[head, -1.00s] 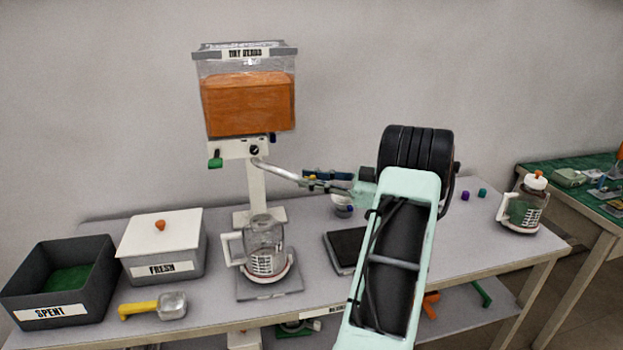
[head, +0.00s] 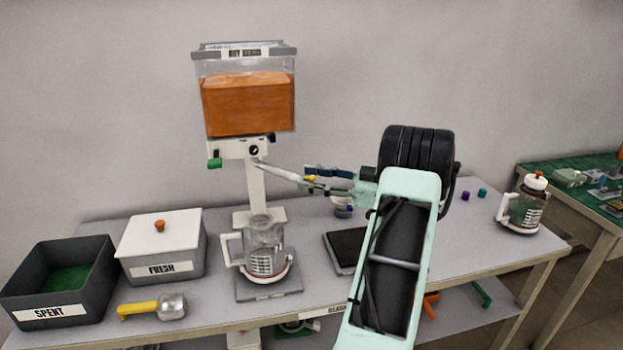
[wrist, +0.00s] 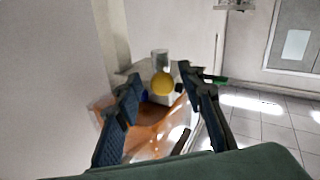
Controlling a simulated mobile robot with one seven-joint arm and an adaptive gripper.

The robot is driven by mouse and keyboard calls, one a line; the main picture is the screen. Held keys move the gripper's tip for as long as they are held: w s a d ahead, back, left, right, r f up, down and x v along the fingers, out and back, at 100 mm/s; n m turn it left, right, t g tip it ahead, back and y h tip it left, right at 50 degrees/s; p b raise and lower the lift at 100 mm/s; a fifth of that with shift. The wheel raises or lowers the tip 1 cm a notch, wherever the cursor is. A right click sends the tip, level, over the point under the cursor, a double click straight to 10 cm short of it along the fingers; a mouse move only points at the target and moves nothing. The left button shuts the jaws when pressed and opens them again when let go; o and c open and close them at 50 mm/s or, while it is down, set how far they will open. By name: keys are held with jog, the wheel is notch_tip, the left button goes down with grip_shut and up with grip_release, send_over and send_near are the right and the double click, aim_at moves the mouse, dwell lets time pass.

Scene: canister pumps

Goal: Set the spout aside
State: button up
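The spout (head: 279,172) is a silver tube. It runs from the white dispenser head to the right and slightly down, clear of the glass jug below. Its far end has a yellow tip (head: 309,178), which shows as a yellow ball in the wrist view (wrist: 162,84). My gripper (head: 308,179) is at that end, with its dark blue fingers spread on either side. In the wrist view the fingers (wrist: 163,88) stand wide apart, with the yellow ball between and beyond them. I cannot tell whether either finger touches the spout.
The dispenser hopper (head: 248,105) holds orange material. The glass jug (head: 264,240) stands on a grey plate under the dispenser. A small cup (head: 343,208) and a dark pad (head: 345,246) lie under my arm. A lidded FRESH box (head: 165,259), SPENT bin (head: 96,278) and yellow-handled scoop (head: 171,306) are left.

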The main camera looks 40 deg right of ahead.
jog(key=v, duration=1.1)
jog(key=shift+s+d, duration=0.2)
jog(key=shift+s, duration=0.15)
